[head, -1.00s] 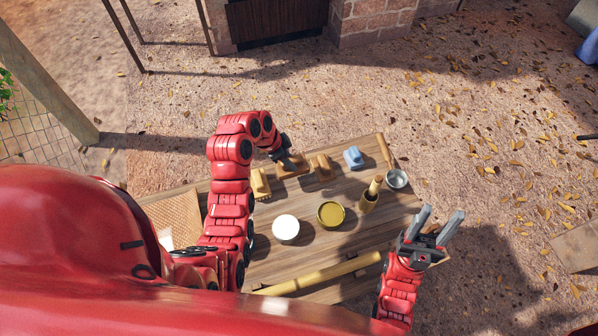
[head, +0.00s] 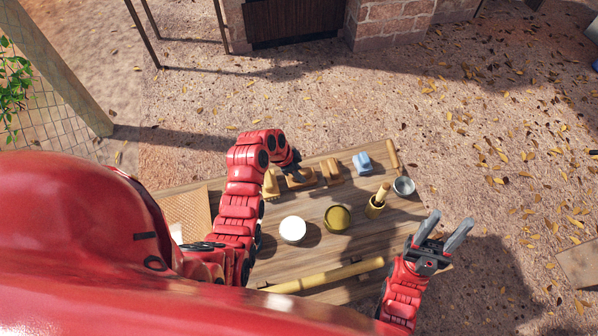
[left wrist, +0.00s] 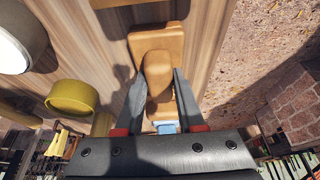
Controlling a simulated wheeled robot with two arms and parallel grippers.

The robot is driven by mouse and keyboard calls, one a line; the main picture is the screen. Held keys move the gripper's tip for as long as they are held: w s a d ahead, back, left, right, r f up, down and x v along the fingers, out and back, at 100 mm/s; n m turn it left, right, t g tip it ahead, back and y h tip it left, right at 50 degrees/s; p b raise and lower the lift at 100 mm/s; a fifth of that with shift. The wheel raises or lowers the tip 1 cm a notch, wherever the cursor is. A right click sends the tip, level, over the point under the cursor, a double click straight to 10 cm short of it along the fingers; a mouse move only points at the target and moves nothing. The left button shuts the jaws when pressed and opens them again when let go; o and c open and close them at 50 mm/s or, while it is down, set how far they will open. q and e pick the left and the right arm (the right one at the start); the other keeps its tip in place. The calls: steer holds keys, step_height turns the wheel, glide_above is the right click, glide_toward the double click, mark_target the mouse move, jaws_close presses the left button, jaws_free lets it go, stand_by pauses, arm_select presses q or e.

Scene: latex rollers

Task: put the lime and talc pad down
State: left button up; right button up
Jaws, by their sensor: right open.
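The lime and talc pad, a tan block with a rounded handle, is at the back of the wooden table (head: 325,235), seen in the head view (head: 299,181). In the left wrist view the pad (left wrist: 157,38) lies between the fingers of my left gripper (left wrist: 160,76), which press on both sides of its handle. My left gripper also shows in the head view (head: 292,168), partly hidden by its arm. The pad looks at or very near the tabletop; contact underneath is hidden. My right gripper (head: 449,219) is open and empty beyond the table's right end.
A yellowish pad (head: 271,185) stands close left, another tan pad (head: 331,172) close right, then a blue block (head: 362,163). A white-topped pot (head: 292,229), a yellow tin (head: 338,217), a brush pot (head: 375,208) and a metal cup (head: 404,187) stand nearer or right.

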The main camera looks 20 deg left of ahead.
arm_select(q)
steer(key=o, duration=0.4)
